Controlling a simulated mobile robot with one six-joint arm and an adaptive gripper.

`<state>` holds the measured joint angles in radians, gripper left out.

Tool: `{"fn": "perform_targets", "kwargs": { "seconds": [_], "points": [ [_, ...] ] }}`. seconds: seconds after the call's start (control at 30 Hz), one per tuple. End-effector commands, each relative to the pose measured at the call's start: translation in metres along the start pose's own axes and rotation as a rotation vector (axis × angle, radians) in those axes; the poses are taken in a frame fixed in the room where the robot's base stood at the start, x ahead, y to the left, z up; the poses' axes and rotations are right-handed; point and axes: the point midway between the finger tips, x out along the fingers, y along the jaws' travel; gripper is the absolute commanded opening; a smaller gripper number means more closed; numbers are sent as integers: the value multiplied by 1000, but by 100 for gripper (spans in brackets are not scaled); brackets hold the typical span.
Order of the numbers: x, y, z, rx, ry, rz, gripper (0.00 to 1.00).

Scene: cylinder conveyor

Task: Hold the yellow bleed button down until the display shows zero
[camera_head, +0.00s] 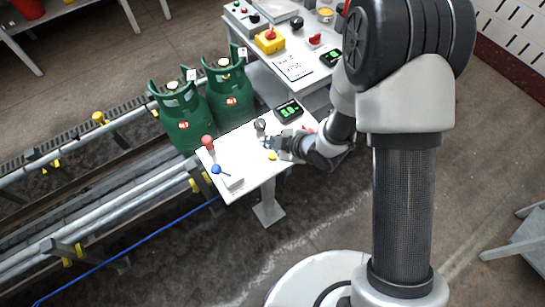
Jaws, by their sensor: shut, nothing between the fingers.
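A small yellow button (272,156) sits on the white panel table (235,155) in the middle of the view. My gripper (270,143) reaches in from the right, shut and empty, with its fingertips just behind the yellow button in the picture. I cannot tell whether they touch anything. A dark display (289,111) with green digits stands at the panel's back edge. Its digits are too small to read surely. A second dark display (331,57) with green digits is on the table behind.
A red knob (208,141), a blue knob (215,169) and a grey round fitting (260,125) are on the panel. Two green cylinders (183,118) (230,90) stand on the conveyor (110,185) at left. A yellow box with a red knob (270,40) sits on the rear table.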

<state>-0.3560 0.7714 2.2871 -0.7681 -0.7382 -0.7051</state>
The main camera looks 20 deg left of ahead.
Motion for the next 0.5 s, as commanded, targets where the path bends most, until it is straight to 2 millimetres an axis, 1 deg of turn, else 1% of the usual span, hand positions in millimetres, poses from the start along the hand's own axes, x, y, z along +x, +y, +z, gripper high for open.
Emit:
{"fn": "perform_targets", "kwargs": {
  "seconds": [0.03,0.2,0.33,0.5],
  "points": [
    [9,-7,7,1,0,-1,0],
    [24,-18,18,0,0,0,0],
    [29,-21,21,0,0,0,0],
    [29,-21,21,0,1,0,0]
  ]
}}
